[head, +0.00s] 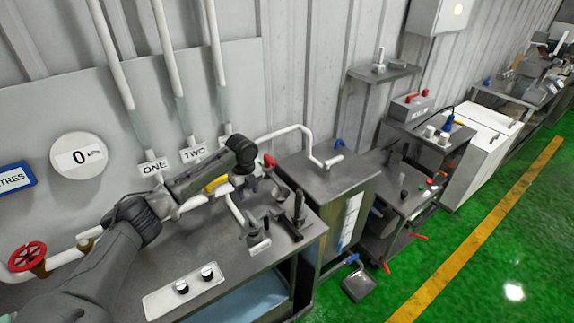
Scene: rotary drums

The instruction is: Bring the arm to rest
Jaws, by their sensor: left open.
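My left arm (130,225) comes in from the lower left and reaches over the grey metal bench (225,255). Its wrist (240,153) bends downward near the white pipes. My right gripper is not in view.
White pipes labelled ONE (154,167) and TWO (193,154) run down the wall behind the arm. A red valve wheel (27,256) is at the left. A grey cabinet (325,185) stands right of the bench. The green floor (480,265) is clear at the right.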

